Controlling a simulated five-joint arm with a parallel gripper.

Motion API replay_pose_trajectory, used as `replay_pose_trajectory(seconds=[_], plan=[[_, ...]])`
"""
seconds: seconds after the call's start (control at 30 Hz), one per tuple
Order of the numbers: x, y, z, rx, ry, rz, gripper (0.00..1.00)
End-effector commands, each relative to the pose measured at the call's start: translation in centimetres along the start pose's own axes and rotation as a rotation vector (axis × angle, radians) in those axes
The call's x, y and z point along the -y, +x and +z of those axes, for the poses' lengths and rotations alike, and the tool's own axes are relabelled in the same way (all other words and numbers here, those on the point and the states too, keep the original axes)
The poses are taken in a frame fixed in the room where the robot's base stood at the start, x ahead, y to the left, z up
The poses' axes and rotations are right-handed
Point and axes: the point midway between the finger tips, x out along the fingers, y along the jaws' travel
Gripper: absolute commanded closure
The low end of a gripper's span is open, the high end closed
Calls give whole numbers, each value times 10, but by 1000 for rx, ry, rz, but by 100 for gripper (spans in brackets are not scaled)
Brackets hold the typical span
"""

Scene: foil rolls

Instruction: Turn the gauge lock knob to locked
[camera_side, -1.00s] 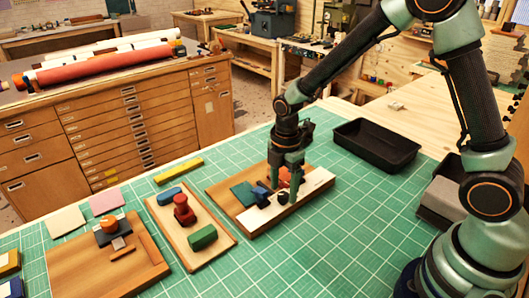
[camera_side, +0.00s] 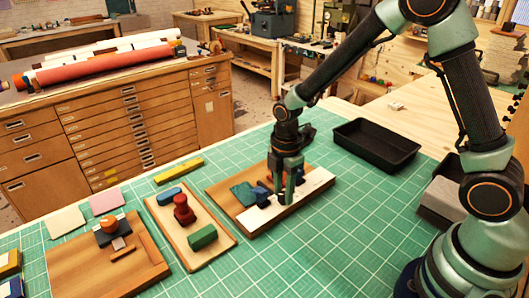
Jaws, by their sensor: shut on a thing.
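My gripper (camera_side: 284,194) points straight down at the wooden board (camera_side: 228,200) with the white strip (camera_side: 316,184). Its fingers are shut at the strip, on a small dark part that appears to be the gauge lock knob. The fingers cover most of that knob, so I cannot read its setting. Teal and dark blue blocks (camera_side: 243,193) sit on the board just left of the fingers.
Left of this board is a lighter board with a red knob-like piece (camera_side: 183,210), a blue piece and a green block (camera_side: 202,237). Further left is a board with an orange knob (camera_side: 109,223). A black tray (camera_side: 376,146) stands behind right. Green mat in front is clear.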

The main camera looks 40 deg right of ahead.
Motion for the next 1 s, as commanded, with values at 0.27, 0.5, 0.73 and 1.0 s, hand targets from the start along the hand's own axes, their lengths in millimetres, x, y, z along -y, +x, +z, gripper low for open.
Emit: replay_pose_trajectory(seconds=[0.27,0.5,0.73,1.0], plan=[[0,-1,0,0,169,-1,100],[0,-1,0,0,392,-1,100],[0,-1,0,0,610,-1,100],[0,-1,0,1,867,-1,100]])
